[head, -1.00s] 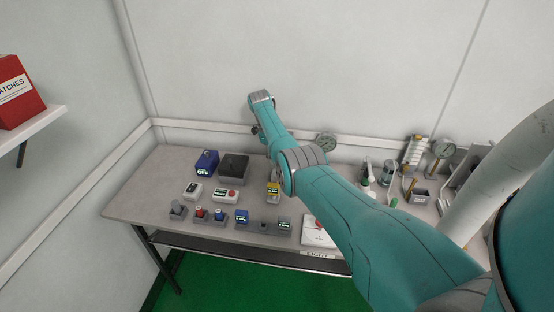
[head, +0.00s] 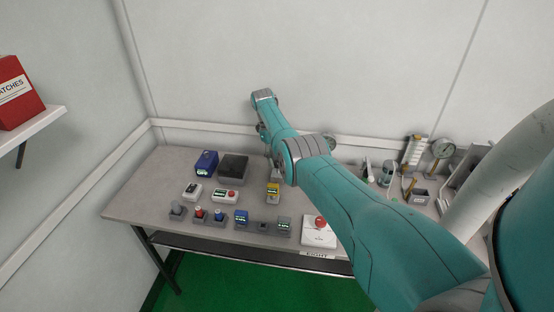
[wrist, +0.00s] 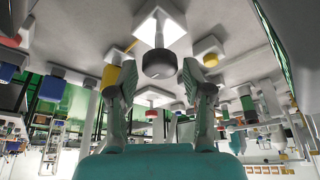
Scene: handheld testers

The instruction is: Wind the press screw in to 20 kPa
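My gripper (wrist: 159,84) is open in the wrist view, one finger on each side of the picture's middle. A dark round knob (wrist: 160,63) on a pale base shows between and beyond the fingertips; no contact is visible. I cannot tell whether it is the press screw. In the head view my arm hides most of the gripper above the back of the bench. No pressure reading is legible.
The grey bench (head: 135,200) holds several small testers at its left and front. A dark-topped box (head: 233,167) and a blue tester (head: 206,162) stand left of my arm. A white box with a red button (head: 320,222) is at the front. A wall closes off the back.

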